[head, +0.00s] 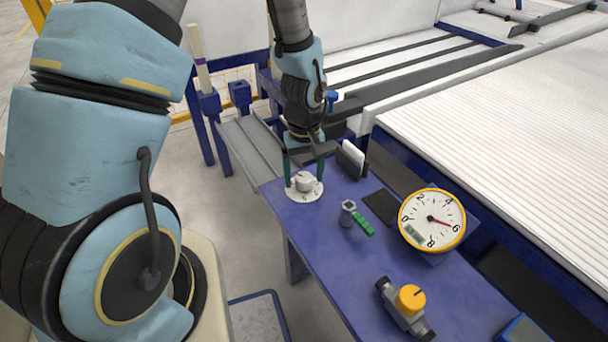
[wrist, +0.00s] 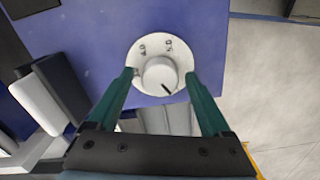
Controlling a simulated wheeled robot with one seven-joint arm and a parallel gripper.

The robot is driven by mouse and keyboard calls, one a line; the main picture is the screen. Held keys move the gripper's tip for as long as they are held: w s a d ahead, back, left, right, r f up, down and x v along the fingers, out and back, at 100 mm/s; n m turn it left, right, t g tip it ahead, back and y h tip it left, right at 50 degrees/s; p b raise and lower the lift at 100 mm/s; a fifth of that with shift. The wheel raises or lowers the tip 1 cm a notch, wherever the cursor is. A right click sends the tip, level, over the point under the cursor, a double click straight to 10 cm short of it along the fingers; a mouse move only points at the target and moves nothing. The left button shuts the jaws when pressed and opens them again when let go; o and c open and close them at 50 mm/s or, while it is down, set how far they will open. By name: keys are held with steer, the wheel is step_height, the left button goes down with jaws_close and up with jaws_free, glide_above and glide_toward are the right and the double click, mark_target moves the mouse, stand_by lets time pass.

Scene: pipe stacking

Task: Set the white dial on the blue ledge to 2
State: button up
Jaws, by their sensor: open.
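The white dial (head: 305,183) sits near the left end of the blue ledge (head: 345,258). In the wrist view the dial (wrist: 160,76) shows a raised round knob with a dark pointer mark toward the lower right. Two numbers on its plate face the top of the picture; the rest of the scale is hidden or too small to read. My gripper (head: 305,173) is open, pointing down at the dial. In the wrist view the green fingertips of my gripper (wrist: 160,73) stand on either side of the knob, with gaps visible.
On the ledge are a round yellow-rimmed gauge (head: 432,219), a valve with a yellow knob (head: 410,299), a grey fitting (head: 348,208) beside a green block (head: 363,222), and a black-and-white upright object (head: 352,160) close to my gripper. A ribbed white surface lies behind.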

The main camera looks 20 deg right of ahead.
jaws_close()
stand_by(0.6)
steer(key=m+p, duration=0.3)
steer(key=m, duration=0.2)
steer(key=shift+r+m, duration=0.15)
steer(key=shift+m, duration=0.25)
steer(key=m+p, duration=0.2)
steer(key=m, duration=0.3)
steer(key=shift+m+p, duration=0.3)
steer(key=shift+m, duration=0.1)
jaws_free()
stand_by(0.4)
